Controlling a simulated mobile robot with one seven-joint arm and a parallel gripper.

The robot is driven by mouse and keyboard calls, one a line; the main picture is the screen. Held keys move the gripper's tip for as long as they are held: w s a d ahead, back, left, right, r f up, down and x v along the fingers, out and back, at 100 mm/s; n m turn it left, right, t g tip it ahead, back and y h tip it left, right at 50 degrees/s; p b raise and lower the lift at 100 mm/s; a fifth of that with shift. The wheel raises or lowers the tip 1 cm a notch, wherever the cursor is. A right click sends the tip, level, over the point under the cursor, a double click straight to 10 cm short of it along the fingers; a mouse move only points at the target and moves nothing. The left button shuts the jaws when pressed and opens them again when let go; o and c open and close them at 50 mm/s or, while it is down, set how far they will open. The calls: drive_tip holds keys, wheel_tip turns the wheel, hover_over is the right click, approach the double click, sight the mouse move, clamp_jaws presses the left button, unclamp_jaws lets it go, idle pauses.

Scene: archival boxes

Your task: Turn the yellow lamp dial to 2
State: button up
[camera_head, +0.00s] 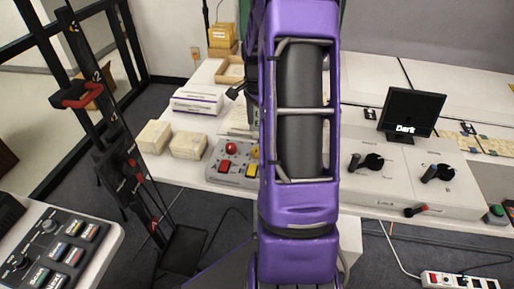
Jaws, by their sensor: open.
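A grey control box (212,170) sits on the white table, left of my purple arm. It bears a round red knob (231,148), a red button (224,167) and a yellow button (251,171). A yellow round part (255,153), likely the yellow lamp dial, shows only in part beside my arm; its setting cannot be read. My arm hides the box's right side. A dark tip of my gripper (236,92) seems to show at the arm's left edge, open, above and behind the box in the picture. The rest of the gripper is hidden.
A black screen (413,113) reads "Dark". White units with black knobs (373,161) stand right of my arm. Cream boxes (188,145) and a white box (198,101) stand left of the control box. A black stand (125,160) rises at left.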

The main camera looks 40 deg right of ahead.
wheel_tip(320, 180, down, 10)
drive_tip(key=shift+f+b, duration=0.25)
drive_tip(key=shift+b, duration=0.1)
clamp_jaws()
idle(0.3)
